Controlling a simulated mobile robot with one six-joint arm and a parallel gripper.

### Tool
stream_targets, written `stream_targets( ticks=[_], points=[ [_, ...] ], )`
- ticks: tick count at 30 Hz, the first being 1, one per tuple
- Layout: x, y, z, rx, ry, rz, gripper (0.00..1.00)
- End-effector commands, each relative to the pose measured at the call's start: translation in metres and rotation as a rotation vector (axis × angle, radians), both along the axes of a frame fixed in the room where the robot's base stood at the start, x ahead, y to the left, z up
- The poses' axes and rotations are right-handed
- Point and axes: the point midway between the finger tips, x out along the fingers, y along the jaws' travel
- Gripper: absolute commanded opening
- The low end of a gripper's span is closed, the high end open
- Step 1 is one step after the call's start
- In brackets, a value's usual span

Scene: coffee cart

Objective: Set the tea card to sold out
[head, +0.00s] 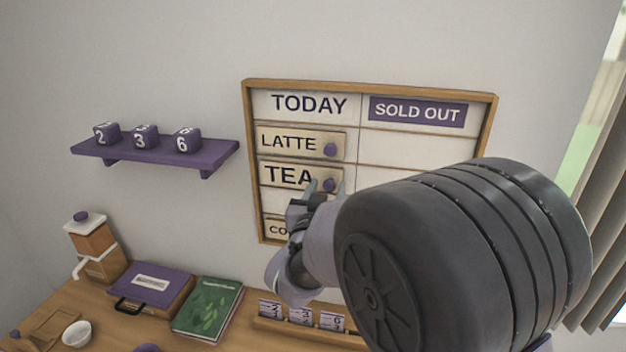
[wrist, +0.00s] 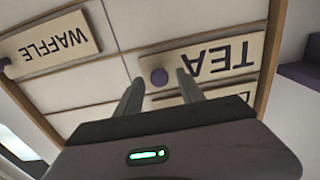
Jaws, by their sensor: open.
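The TEA card (head: 286,174) hangs in the TODAY column of the wall board (head: 370,84), under the LATTE card (head: 288,142). Its purple knob (head: 329,185) is at its right end. My gripper (head: 326,189) is open, with one finger on each side of the knob as the head view shows it. In the wrist view, which is upside down, the knob (wrist: 159,76) sits between and just beyond the open fingertips (wrist: 160,80); I cannot tell if they touch it. The SOLD OUT heading (head: 417,112) tops the right column, whose slot beside TEA looks blank.
A WAFFLE card (wrist: 48,46) is in the SOLD OUT column, hidden by my arm in the head view. A card starting "CO" (head: 276,229) is low in the left column. A purple shelf (head: 160,152) with numbered cubes is left of the board. A counter with boxes lies below.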

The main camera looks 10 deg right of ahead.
Motion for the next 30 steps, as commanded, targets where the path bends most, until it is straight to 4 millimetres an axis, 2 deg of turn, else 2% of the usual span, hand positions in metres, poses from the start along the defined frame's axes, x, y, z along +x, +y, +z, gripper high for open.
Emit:
stream_targets(
  ticks=[3, 11, 15, 18, 30],
  points=[
    [0.006, -0.0027, -0.0003, 0.0, 0.001, 0.0, 0.46],
    [0.0069, -0.003, -0.0003, 0.0, 0.001, 0.0, 0.44],
    [0.0067, -0.0028, -0.0002, 0.0, 0.001, 0.0, 0.16],
    [0.0067, -0.0027, -0.0002, 0.0, 0.001, 0.0, 0.0],
    [0.0067, -0.0027, -0.0001, 0.0, 0.0, 0.0, 0.0]
  ],
)
